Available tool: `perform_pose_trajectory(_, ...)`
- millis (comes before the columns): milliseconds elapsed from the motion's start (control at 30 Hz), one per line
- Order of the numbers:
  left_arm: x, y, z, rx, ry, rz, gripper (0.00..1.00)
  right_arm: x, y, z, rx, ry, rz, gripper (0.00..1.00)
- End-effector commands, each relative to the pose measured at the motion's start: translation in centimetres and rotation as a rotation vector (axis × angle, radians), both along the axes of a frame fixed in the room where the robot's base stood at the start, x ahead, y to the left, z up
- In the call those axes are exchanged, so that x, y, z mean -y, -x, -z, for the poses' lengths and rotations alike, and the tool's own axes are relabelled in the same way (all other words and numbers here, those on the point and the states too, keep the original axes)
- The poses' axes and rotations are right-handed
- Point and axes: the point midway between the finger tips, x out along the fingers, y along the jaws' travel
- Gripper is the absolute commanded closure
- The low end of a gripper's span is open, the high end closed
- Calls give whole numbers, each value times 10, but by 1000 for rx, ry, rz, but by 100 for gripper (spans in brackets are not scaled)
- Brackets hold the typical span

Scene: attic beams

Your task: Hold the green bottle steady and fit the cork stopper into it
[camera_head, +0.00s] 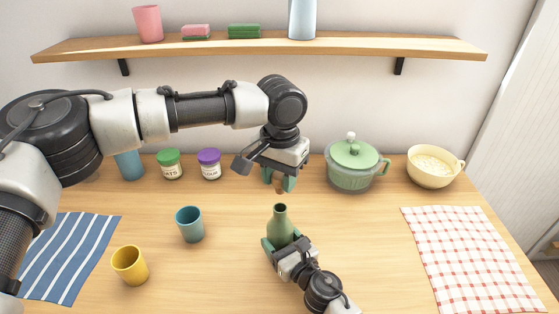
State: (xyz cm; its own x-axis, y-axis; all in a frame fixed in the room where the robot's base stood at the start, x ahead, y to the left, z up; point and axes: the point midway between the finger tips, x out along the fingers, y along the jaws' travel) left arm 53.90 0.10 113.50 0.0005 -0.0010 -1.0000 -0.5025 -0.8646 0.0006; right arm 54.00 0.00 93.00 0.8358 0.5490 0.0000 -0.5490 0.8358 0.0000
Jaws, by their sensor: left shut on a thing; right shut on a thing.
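The green bottle (280,226) stands upright near the middle of the table, its dark open mouth facing up. My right gripper (279,244) is shut on the bottle's body from the front right and hides its lower part. My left gripper (278,184) points down above and behind the bottle in the picture. It is shut on the cork stopper (279,188), a small brown piece showing between and below its green-tipped fingers. The cork is apart from the bottle's mouth, with a visible gap between them.
A teal cup (190,224) and a yellow cup (130,265) stand left of the bottle. Behind are jars with green (170,164) and purple (210,164) lids, a lidded green pot (352,165) and a cream bowl (434,167). A checked cloth (470,258) lies right, a striped cloth (68,256) left.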

Motion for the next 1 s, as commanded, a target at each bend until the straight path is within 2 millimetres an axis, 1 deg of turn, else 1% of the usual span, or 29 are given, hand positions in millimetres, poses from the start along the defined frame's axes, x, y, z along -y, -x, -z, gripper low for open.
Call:
perform_pose_trajectory(300,0,0,23,0,-1,-5,86,0,0,1,-1,1,0,72)
perform_pose_trajectory(500,0,0,34,0,-1,-5,86,0,0,1,-1,1,-1,72)
perform_pose_trajectory(1000,0,0,37,1,0,-4,86,0,1,1,-2,0,-1,72)
